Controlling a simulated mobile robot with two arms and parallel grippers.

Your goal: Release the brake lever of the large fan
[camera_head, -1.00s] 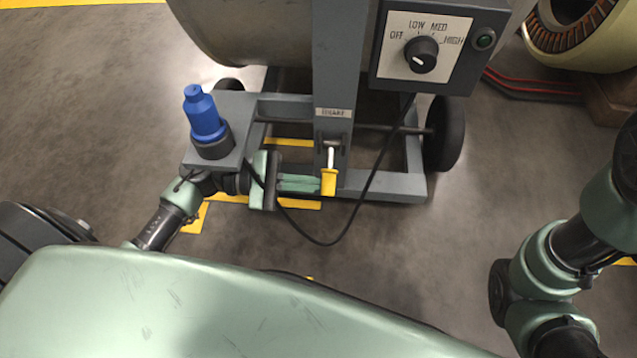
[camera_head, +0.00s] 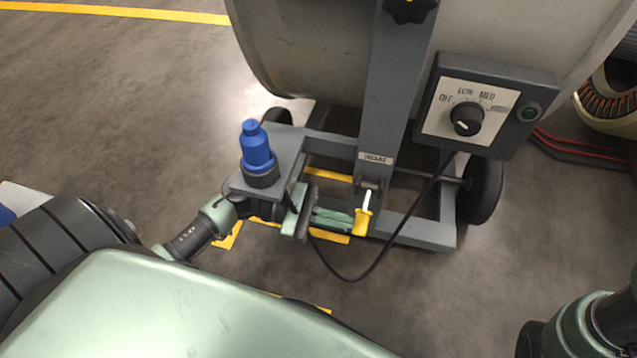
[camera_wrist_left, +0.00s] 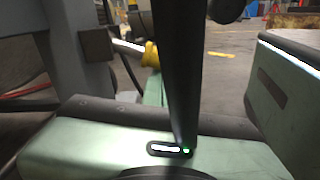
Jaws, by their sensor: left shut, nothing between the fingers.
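The brake lever is a short silver rod with a yellow grip (camera_head: 362,222), below the small BRAKE label (camera_head: 376,158) on the large fan's grey post. The lever hangs downward, and its grip tilts slightly left in the head view. My left gripper (camera_head: 348,221) is shut and empty, its green fingers pointing right, with the tips at the left side of the yellow grip. I cannot tell whether they touch. In the left wrist view the yellow grip (camera_wrist_left: 151,54) shows just beyond the finger, partly hidden by a dark bar. My right gripper is out of view.
A blue bottle-shaped object (camera_head: 257,147) stands in a dark holder on the grey plate above my left wrist. A black cable (camera_head: 375,262) loops from the control box (camera_head: 490,105) past the gripper. The fan's wheel (camera_head: 482,190) is at right. Open floor lies left.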

